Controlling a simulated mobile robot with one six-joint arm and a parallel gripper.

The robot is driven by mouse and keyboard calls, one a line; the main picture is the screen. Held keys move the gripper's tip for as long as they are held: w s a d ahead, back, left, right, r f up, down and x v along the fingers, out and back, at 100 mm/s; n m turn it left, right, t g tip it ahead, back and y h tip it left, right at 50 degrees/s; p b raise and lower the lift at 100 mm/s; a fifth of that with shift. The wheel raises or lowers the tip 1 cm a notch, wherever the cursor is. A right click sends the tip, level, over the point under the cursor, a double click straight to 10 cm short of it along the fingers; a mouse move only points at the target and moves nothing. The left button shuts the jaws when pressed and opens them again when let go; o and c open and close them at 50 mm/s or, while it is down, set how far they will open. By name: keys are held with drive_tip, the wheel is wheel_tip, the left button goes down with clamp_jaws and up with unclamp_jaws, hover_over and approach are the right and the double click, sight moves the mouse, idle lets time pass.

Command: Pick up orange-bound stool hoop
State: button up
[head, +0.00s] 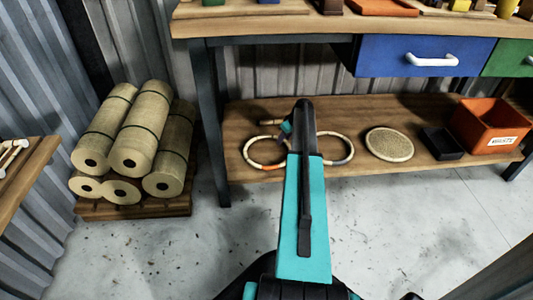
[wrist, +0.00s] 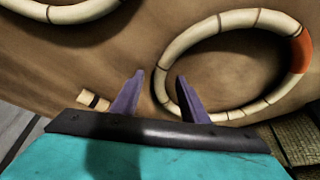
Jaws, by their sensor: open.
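The orange-bound stool hoop (head: 249,141) is a pale rattan ring lying on the low wooden shelf, its orange band at the near edge in the head view. In the wrist view the hoop (wrist: 177,50) fills the upper right, with the orange band at far right. My gripper (wrist: 160,76) is open, its two purple fingers pointing at the hoop's left rim. That rim shows between the fingertips; I cannot tell the height gap or whether they touch. In the head view my arm hides most of the gripper.
A second hoop (head: 346,137) lies right of my arm, and shows at upper left in the wrist view (wrist: 62,13). A woven disc (head: 390,144), black tray (head: 441,144) and orange waste bin (head: 488,126) sit farther right. The bench with drawers (head: 425,55) overhangs the shelf.

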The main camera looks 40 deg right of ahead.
clamp_jaws()
drive_tip(key=shift+r, duration=0.1)
idle(0.3)
drive_tip(key=shift+r+p, duration=1.15)
drive_tip(key=shift+r, duration=0.45)
drive_tip(key=shift+s+a+r, duration=0.15)
drive_tip(key=shift+s+r, duration=0.05)
drive_tip(key=shift+r, duration=0.05)
drive_tip(key=s+a+p, duration=0.1)
drive_tip(key=s+a, duration=0.1)
drive_tip(key=s, duration=0.2)
drive_tip(key=s+a+p, duration=0.2)
drive_tip(key=s, duration=0.2)
drive_tip(key=s+a+r+p, duration=0.1)
drive_tip(key=s+a, duration=0.2)
drive_tip(key=s, duration=0.1)
drive_tip(key=shift+a+p, duration=0.1)
drive_tip(key=shift+p, duration=0.2)
drive_tip(key=shift+s+a, duration=0.35)
drive_tip(key=shift+s, duration=0.35)
